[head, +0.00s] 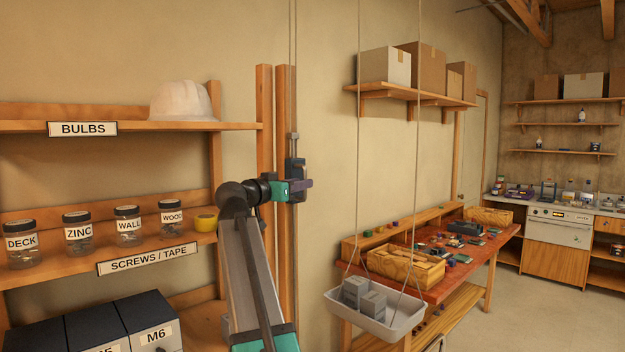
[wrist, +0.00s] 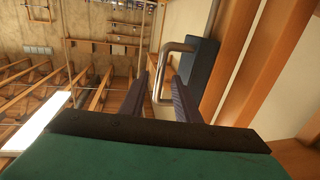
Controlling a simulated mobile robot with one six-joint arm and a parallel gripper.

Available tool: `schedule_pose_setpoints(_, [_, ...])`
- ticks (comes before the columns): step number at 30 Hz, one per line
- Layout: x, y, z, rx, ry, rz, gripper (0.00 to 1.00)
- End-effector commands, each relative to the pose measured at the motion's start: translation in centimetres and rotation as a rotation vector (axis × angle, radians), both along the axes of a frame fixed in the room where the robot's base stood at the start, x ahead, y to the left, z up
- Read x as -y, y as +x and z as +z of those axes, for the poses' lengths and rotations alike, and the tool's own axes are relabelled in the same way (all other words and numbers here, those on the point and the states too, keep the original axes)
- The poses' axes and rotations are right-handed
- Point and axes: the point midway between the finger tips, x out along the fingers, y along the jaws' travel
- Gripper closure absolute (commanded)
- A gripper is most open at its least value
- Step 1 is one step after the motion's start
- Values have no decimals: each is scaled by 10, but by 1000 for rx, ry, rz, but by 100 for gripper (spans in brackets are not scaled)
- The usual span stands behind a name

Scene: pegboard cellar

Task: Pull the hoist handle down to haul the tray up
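The hoist handle (head: 292,168) is a dark blue block with a metal D-shaped bar, on a cord in front of wooden posts in the head view. In the wrist view the bar of the handle (wrist: 176,47) bends toward me from the block. My gripper (head: 302,187) is at the handle's height; in the wrist view my gripper (wrist: 160,84) has its fingers apart, one on each side of the bar. I cannot tell whether either touches it.
Shelves with jars and a white helmet (head: 181,101) stand close on the left. A wooden workbench (head: 432,292) with a parts box is behind the tray. A wall shelf (head: 408,94) bears cardboard boxes above. The floor at right is clear.

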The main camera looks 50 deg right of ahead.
Motion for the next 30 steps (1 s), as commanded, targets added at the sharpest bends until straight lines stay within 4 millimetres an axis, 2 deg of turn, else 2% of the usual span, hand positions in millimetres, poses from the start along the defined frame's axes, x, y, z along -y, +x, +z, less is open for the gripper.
schedule_pose_setpoints(9, [46, 6, 2, 0, 1, -2, 71])
schedule_pose_setpoints(15, [64, 8, 1, -1, 1, -1, 71])
schedule_pose_setpoints(28, [70, 9, 0, 0, 1, 1, 71])
schedule_pose_setpoints(30, [70, 9, 0, 0, 0, 1, 81])
